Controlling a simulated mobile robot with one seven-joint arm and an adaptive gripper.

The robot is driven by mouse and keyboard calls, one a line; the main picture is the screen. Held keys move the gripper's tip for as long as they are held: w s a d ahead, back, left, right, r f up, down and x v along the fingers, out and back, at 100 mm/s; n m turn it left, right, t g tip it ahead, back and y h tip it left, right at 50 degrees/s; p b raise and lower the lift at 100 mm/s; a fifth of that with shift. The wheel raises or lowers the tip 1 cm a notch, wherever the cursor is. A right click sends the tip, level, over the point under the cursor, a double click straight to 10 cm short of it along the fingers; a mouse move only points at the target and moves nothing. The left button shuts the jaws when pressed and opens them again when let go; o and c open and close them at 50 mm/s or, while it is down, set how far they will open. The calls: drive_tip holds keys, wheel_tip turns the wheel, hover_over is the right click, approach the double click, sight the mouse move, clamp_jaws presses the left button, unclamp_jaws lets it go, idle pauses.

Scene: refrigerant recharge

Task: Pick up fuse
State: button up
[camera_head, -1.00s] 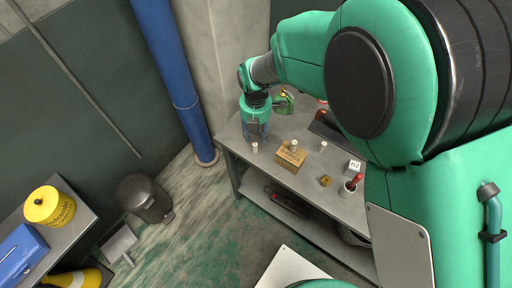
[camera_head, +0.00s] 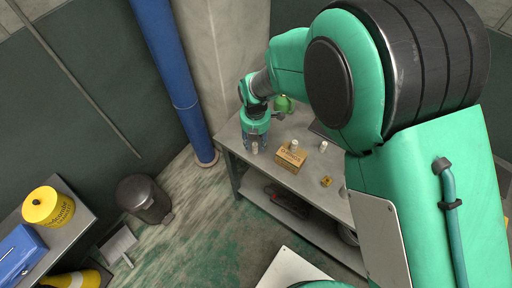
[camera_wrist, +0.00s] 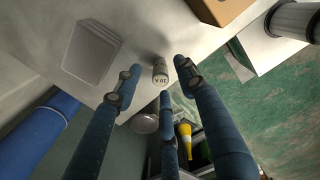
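A small pale cylindrical fuse (camera_head: 254,147) stands at the left end of the workbench. In the wrist view the fuse (camera_wrist: 160,72) shows its end cap with "10 A" on it. My gripper (camera_head: 256,137) points down just above and behind this fuse. In the wrist view the blue fingers of my gripper (camera_wrist: 158,80) are spread, with the fuse between their tips and gaps on either side. Another fuse (camera_head: 294,145) stands on a cardboard box (camera_head: 289,161), and a third fuse (camera_head: 323,146) stands right of the box.
The workbench (camera_head: 233,141) has a front edge close to the fuse. A green item (camera_head: 283,104) stands behind my gripper, and a small yellow-brown block (camera_head: 326,181) lies to the right. A blue pipe (camera_head: 170,75) rises left of the bench.

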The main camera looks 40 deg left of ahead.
sight(255, 144)
drive_tip(key=shift+f, duration=1.55)
clamp_jaws()
